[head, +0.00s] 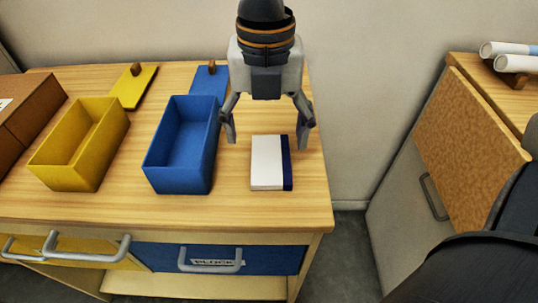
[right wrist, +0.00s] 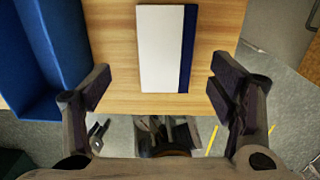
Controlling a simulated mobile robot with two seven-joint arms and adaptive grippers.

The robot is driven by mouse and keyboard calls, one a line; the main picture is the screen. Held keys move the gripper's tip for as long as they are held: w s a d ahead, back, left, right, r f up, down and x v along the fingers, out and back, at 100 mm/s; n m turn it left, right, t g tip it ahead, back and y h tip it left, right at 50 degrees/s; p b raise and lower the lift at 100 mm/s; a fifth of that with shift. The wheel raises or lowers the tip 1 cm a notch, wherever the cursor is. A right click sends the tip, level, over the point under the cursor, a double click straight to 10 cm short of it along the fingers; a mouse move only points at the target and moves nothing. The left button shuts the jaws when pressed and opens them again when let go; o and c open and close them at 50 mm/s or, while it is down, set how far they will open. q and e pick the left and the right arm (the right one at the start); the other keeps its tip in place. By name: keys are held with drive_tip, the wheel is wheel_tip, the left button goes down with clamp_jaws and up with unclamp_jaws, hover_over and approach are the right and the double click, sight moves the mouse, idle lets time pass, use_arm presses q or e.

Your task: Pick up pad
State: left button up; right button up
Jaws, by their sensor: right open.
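The pad (head: 267,163) is a white rectangular block with a dark blue strip along its right side. It lies flat on the wooden table near its right end. My right gripper (head: 270,137) is open and empty, pointing down above the far end of the pad in the head view. In the right wrist view the pad (right wrist: 163,48) lies between and beyond the two spread fingers, with neither finger touching it. The right gripper (right wrist: 158,92) shows both fingertips clear there. My left gripper is not in view.
A blue open box (head: 181,150) stands just left of the pad, with a yellow open box (head: 83,150) further left. Blue (head: 209,84) and yellow (head: 134,88) lids with knobs lie behind them. A brown box (head: 30,110) is at far left. Table (head: 312,200) is bare right of the pad.

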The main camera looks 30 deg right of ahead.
sight(271, 154)
drive_tip(key=f, duration=0.3)
drive_tip(key=d+f, duration=0.1)
drive_tip(key=f, duration=0.1)
drive_tip(key=shift+w, duration=0.1)
drive_tip(key=c, duration=1.6)
